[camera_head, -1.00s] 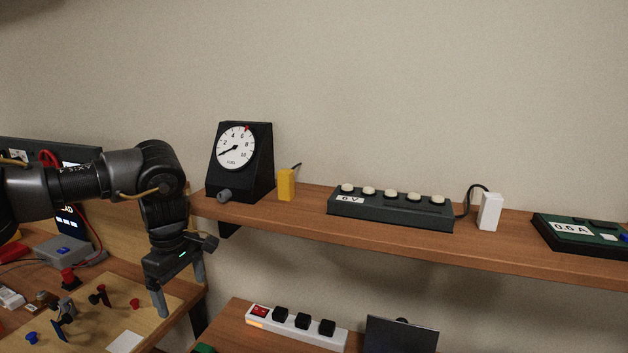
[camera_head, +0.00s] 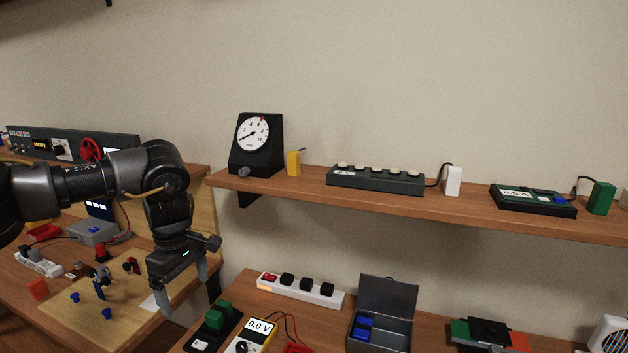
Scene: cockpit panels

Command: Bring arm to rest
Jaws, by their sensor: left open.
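My left arm comes in from the left, bent at the elbow. Its gripper (camera_head: 184,290) hangs down at the lower left with its fingers apart and nothing between them. In the picture it lies over the right part of a wooden board (camera_head: 130,318) on the lower left bench. I cannot tell its height above the board. My right gripper is not in view.
A wooden shelf (camera_head: 300,188) carries a black dial gauge (camera_head: 256,146), a yellow block (camera_head: 293,163) and a button box (camera_head: 375,180). Below are a power strip (camera_head: 301,290), an open grey box (camera_head: 384,297) and a meter (camera_head: 251,338). Wall space above the shelf is clear.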

